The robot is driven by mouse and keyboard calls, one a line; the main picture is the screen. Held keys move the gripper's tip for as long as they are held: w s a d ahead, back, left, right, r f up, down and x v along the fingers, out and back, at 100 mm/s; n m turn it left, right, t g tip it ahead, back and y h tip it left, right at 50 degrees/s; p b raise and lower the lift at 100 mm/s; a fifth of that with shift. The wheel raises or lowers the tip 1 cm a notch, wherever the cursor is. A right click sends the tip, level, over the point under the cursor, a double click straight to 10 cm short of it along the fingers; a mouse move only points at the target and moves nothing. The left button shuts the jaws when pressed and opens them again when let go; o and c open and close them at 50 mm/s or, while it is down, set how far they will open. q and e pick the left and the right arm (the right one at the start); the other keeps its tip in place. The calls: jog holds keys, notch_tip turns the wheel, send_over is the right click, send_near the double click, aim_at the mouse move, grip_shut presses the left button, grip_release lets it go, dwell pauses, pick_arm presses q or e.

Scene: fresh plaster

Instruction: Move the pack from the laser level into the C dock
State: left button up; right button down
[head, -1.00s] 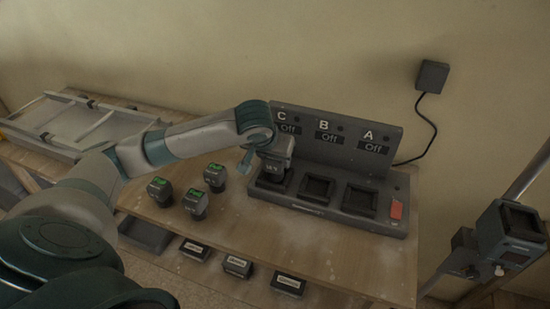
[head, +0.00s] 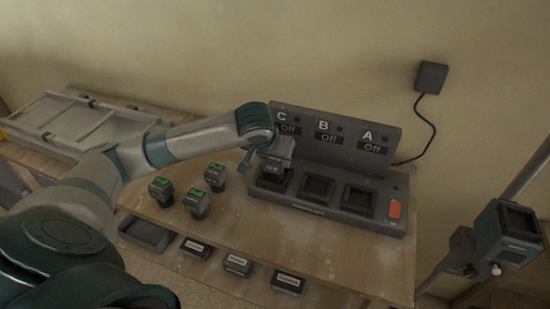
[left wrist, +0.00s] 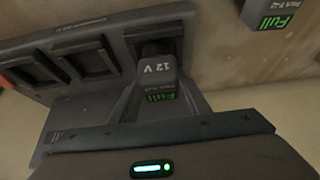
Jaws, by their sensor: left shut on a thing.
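My left gripper (head: 277,153) is shut on the dark grey pack (head: 271,169), at the C dock (head: 257,187), the leftmost socket of the charger. The C display (head: 288,130) reads Off. The laser level (head: 508,232) stands on a pole at the right, its top socket empty. My right gripper is not in view.
The B dock (head: 316,187) and A dock (head: 358,199) are empty. A red switch (head: 394,209) is at the charger's right end. Several packs with green labels (head: 196,203) stand left of the charger. A metal tray (head: 75,125) lies at the far left.

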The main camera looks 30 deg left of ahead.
pick_arm(q)
jog(key=shift+f, duration=0.5)
jog(key=o, duration=1)
jog(key=shift+s+r+p, duration=0.25)
jog(key=shift+r+p, duration=0.3)
jog(key=shift+p, duration=0.1)
jog(key=p+v, duration=0.8)
jog(key=v, duration=0.1)
jog(key=shift+s+d+r, duration=0.1)
jog(key=shift+s+r, duration=0.15)
jog(key=shift+r, duration=0.05)
dwell(0.6)
